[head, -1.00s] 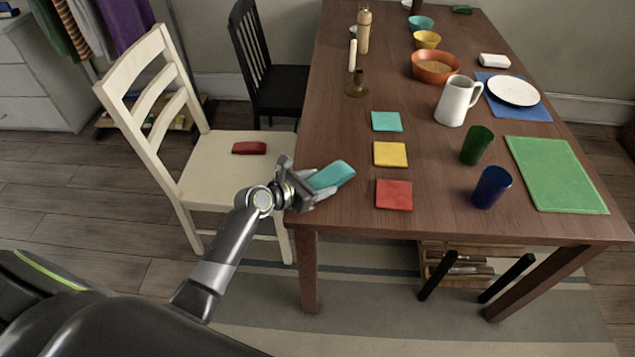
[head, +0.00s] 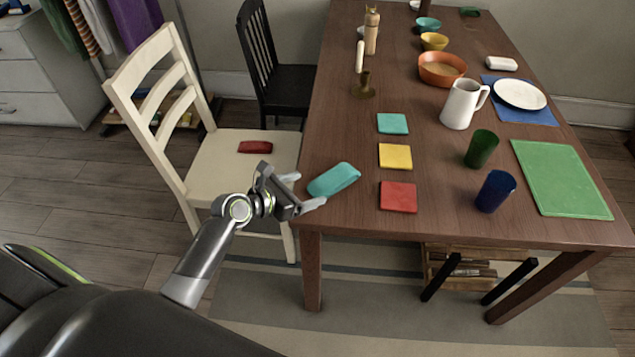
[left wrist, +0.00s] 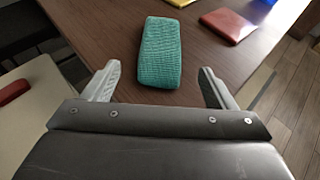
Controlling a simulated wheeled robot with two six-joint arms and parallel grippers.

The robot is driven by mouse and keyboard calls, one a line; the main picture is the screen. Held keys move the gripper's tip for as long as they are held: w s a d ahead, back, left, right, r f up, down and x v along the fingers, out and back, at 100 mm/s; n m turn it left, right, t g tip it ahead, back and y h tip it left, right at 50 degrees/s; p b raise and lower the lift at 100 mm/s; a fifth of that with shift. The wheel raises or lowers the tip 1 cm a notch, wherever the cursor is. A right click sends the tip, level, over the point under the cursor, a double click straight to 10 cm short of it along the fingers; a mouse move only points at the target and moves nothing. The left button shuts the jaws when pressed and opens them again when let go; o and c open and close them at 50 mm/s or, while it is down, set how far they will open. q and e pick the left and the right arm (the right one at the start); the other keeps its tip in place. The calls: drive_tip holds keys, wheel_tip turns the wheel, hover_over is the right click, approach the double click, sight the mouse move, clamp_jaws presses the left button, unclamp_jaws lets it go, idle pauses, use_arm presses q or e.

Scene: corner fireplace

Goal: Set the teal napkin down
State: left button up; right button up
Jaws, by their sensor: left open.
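The teal napkin (head: 334,179) is a folded, textured bundle lying on the wooden table (head: 345,222) near its front left corner. It also shows in the left wrist view (left wrist: 159,52), beyond the fingertips. My left gripper (head: 307,192) is open and empty at the table's left edge, just left of the napkin and apart from it. In the left wrist view its two fingers (left wrist: 158,85) stand wide on either side with a gap to the napkin. My right gripper is not in view.
Teal (head: 392,123), yellow (head: 395,156) and red (head: 398,196) squares lie right of the napkin. A white chair (head: 225,165) holding a red folded item (head: 255,147) stands left of the table. A green cup (head: 481,149), blue cup (head: 495,191) and white pitcher (head: 463,104) stand farther right.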

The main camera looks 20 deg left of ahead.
use_arm(q)
drive_tip(key=v, duration=0.5)
drive_tip(key=shift+s+a, duration=0.1)
drive_tip(key=shift+s, duration=0.05)
